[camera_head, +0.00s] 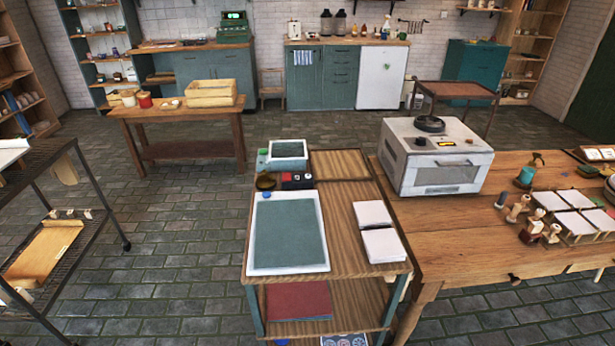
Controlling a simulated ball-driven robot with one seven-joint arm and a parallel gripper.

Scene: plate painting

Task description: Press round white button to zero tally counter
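I cannot make out a tally counter or a round white button for certain in the head view. A small group of dark and red items (297,181) sits on the wooden cart (345,190), below a grey-white bin (288,152); they are too small to identify. My gripper is not in view.
The cart also holds a grey-green mat in a white frame (258,262) and white tiles (383,246). The wooden table (450,235) stands close at right with stamps, bottles and tiles. A metal rack (88,195) stands at left. Paved floor (170,230) is clear between rack and cart.

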